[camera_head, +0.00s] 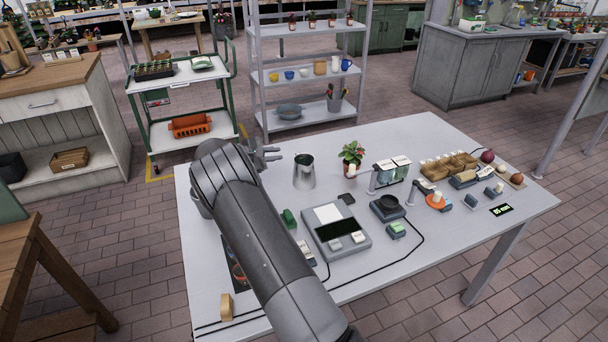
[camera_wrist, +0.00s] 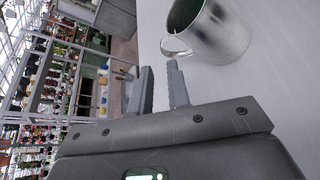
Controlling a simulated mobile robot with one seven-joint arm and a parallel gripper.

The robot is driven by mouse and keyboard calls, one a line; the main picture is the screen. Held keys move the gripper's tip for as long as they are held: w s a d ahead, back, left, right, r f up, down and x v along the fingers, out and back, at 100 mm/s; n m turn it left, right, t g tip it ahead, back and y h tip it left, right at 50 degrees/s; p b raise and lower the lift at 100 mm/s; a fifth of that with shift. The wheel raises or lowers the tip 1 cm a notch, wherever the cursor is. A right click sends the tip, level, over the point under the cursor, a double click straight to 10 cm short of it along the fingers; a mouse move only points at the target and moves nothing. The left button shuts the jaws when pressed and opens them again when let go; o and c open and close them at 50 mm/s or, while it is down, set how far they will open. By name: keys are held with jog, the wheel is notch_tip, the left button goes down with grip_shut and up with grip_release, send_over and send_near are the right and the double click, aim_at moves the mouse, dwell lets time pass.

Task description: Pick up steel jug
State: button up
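The steel jug (camera_head: 304,172) is a shiny metal vessel standing upright on the grey table (camera_head: 420,135), left of the potted plant. It also shows in the wrist view (camera_wrist: 212,32) at the upper right, with its handle towards my fingers. My gripper (camera_head: 268,156) is just left of the jug in the head view. In the wrist view its two fingers (camera_wrist: 160,88) are apart with nothing between them. The fingertips are close to the handle; whether they touch it I cannot tell.
A potted plant (camera_head: 352,155) stands right of the jug. The table behind the jug is clear.

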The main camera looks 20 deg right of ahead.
aim_at(296, 154)
jog(key=x, duration=0.7)
jog(key=f+x, duration=0.1)
jog(key=x, duration=0.3)
jog(key=shift+w+a, duration=0.25)
jog(key=shift+w, duration=0.05)
grip_shut()
